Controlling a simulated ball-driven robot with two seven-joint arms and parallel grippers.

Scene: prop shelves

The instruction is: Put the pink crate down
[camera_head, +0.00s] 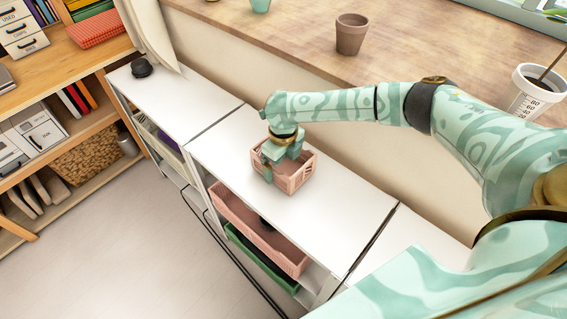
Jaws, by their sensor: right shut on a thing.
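The small pink crate (297,177) is at the middle of the white shelf unit's top (239,142). It looks upright, and I cannot tell whether its base touches the top. My right gripper (267,173) reaches down from my right arm and is shut on the crate's left wall. The gripper and wrist hide part of the crate's inside and its far left side. My left gripper is not in view.
A longer pink crate (285,254) and a green crate (262,262) sit on shelves below the top. A black round object (142,67) stands at the top's far left end. A wooden counter with a brown pot (351,34) is behind. The white top is clear on both sides of the crate.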

